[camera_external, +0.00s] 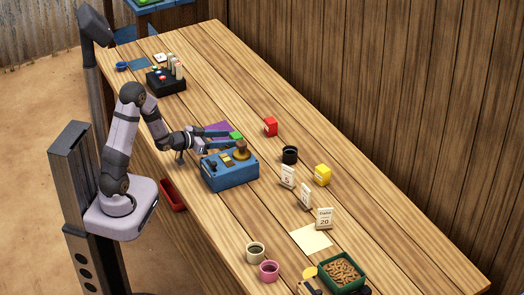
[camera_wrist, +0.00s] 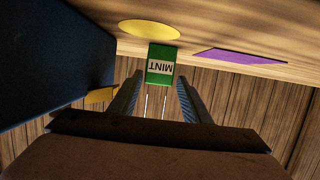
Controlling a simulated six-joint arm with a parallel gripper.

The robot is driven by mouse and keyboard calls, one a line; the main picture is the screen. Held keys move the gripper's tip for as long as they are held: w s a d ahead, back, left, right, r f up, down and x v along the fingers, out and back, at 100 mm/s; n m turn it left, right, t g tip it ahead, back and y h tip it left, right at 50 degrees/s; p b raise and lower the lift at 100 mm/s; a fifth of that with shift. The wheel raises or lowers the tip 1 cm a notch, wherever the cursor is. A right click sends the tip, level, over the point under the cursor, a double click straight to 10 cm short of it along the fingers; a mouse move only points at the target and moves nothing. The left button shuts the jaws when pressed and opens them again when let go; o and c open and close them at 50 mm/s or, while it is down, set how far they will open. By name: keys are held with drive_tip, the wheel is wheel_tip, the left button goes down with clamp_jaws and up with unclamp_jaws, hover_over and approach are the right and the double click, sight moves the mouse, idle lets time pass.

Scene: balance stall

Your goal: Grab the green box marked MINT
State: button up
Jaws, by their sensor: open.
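The green box marked MINT (camera_wrist: 161,66) is straight ahead of my gripper (camera_wrist: 160,78) in the wrist view, its label upside down. Both fingers are apart, with the box centred between their tips. Whether the tips reach past the box's near face is hard to tell; no contact is clear. In the external view the green box (camera_external: 236,135) shows small, just beyond my gripper (camera_external: 231,140), behind the blue balance. The fingers there partly hide it.
The blue balance (camera_external: 230,172) with a brass-coloured pan stands close beside my gripper; its dark blue side (camera_wrist: 55,60) fills the wrist view's left. A purple mat (camera_external: 216,129) lies behind.

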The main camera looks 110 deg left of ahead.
sight(232, 138)
drive_tip(key=shift+x, duration=2.5)
drive_tip(key=shift+d, duration=0.1)
drive_tip(key=c, duration=0.7)
drive_tip(key=shift+c, duration=0.2)
drive_tip(key=shift+r+p, duration=0.1)
drive_tip(key=shift+p, duration=0.2)
wheel_tip(232, 138, up, 10)
drive_tip(key=shift+f+p, duration=0.1)
drive_tip(key=shift+p, duration=0.45)
